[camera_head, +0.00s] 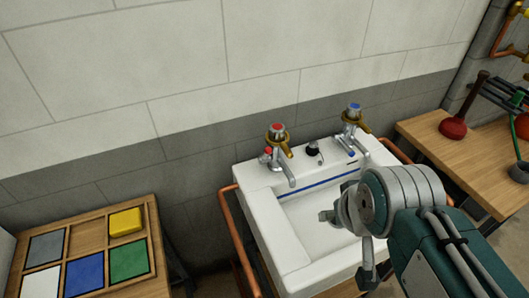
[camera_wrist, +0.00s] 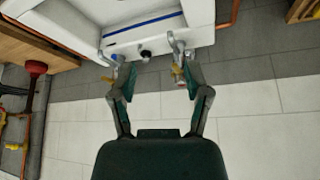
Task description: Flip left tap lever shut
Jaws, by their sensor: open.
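The left tap (camera_head: 279,158) is chrome with a red cap and stands on the back of the white basin (camera_head: 291,252). Its brass lever (camera_head: 285,147) sticks out toward the lower right under the cap. The right tap (camera_head: 350,136) has a blue cap and a similar brass lever (camera_head: 357,121). My gripper (camera_head: 347,244) is open and empty above the basin, to the right and in front of the left tap. In the turned-over wrist view, the left tap (camera_wrist: 180,49) shows near one fingertip of my open gripper (camera_wrist: 160,78); contact cannot be told.
A black plug (camera_head: 313,149) sits between the taps. Copper pipes (camera_head: 236,238) run beside the basin. A sorting tray (camera_head: 104,221) with coloured tiles lies at left. A wooden bench (camera_head: 431,133) with a red plunger (camera_head: 454,128) stands at right. The tiled wall closes the back.

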